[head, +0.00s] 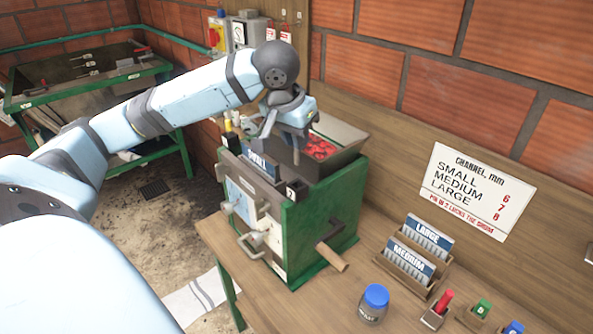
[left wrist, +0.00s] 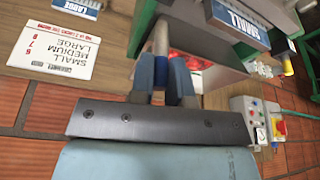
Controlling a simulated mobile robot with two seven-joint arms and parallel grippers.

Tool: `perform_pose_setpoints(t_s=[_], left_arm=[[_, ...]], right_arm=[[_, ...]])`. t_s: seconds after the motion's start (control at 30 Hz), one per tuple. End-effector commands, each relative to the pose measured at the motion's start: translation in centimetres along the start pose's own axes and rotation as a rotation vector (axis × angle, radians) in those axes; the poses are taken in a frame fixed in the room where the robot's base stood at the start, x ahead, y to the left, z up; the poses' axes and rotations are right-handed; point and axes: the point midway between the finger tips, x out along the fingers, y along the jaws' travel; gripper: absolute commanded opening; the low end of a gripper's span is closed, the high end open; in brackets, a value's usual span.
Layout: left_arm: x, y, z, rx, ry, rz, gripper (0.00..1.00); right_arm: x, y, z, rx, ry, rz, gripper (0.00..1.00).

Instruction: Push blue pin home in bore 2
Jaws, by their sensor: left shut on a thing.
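The green machine (head: 345,205) stands on the bench with an open tray of red fruit (head: 318,148) on top. My left gripper (head: 295,148) is above its front top edge, near the plate marked SMALL (head: 262,163). A blue piece (head: 514,328) stands at the bottom right edge of the head view, partly cut off. My right gripper is not in view.
A wooden-handled crank (head: 332,257) sticks out of the machine's side. LARGE (head: 430,235) and MEDIUM (head: 411,260) plates sit in racks. A blue-lidded jar (head: 374,303), red pin (head: 443,301) and green piece (head: 482,309) stand in front. A brick wall is close behind.

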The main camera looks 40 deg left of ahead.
Motion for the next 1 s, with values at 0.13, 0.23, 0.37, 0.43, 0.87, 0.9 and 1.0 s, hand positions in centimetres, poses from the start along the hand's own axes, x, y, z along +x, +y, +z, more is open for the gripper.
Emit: perform_pose_setpoints(t_s=[0.13,0.23,0.37,0.43,0.87,0.9,1.0], left_arm=[[3.0,0.0,1.1,0.001,-0.002,-0.001,0.00],[4.1,0.0,1.4,0.000,-0.001,-0.001,0.00],[4.8,0.0,1.6,0.000,0.000,0.000,0.00],[5.4,0.0,1.9,0.000,-0.002,-0.001,0.00],[8.1,0.0,2.7,0.000,0.001,0.000,0.00],[8.1,0.0,2.8,0.000,0.001,0.000,0.00],[8.4,0.0,2.8,0.000,0.000,0.000,0.00]], right_arm=[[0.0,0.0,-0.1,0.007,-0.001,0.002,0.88],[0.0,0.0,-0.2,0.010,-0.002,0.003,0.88],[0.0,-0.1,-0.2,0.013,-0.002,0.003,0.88],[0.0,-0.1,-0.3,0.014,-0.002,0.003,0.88],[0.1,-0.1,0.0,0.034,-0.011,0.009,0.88],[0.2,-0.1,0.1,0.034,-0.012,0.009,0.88],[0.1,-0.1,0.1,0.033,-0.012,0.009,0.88]])
